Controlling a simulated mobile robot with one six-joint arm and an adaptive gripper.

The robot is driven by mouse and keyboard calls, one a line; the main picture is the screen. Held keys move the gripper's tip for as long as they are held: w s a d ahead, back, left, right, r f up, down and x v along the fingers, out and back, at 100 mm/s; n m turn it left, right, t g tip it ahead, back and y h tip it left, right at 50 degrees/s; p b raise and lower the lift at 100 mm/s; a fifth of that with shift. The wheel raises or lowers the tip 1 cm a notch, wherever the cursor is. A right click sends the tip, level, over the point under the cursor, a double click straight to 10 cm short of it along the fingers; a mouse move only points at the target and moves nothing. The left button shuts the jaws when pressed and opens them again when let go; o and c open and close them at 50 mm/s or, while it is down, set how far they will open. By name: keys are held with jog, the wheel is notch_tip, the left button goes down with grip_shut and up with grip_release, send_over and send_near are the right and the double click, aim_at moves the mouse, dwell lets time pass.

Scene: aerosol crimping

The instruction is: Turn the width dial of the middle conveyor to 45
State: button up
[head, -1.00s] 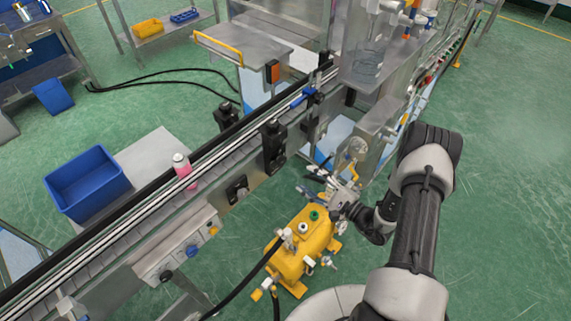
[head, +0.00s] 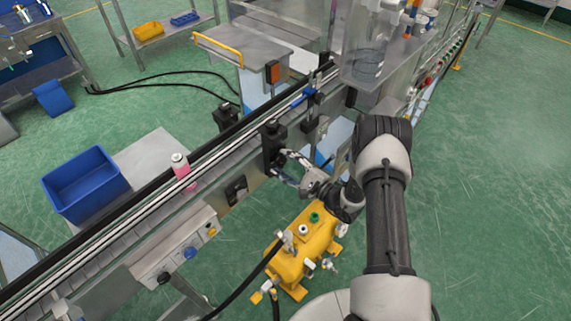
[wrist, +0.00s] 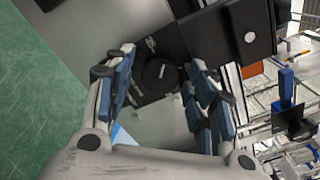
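In the wrist view a black round dial (wrist: 158,75) sits on a black housing with small white markings, on the conveyor's metal side. My gripper (wrist: 164,68) is open, its blue-padded fingers spread on either side of the dial, with no clear contact. In the head view my gripper (head: 282,166) is at the black unit (head: 272,136) on the near side of the conveyor (head: 225,150). The dial's face and its reading cannot be made out in the head view.
A pink bottle with a white cap (head: 181,168) stands on the conveyor. A yellow tank (head: 305,240) stands on the floor below my arm. A control panel with a blue knob (head: 190,252) is at lower left. A blue bin (head: 85,183) lies beyond the conveyor.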

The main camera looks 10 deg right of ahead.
jog(key=c, duration=1)
jog(key=m+b, duration=0.2)
jog(key=m, duration=0.4)
jog(key=shift+m, duration=0.3)
jog(key=m, duration=0.3)
jog(key=shift+m+b, duration=0.35)
jog(key=shift+m, duration=1.75)
jog(key=o, duration=1.1)
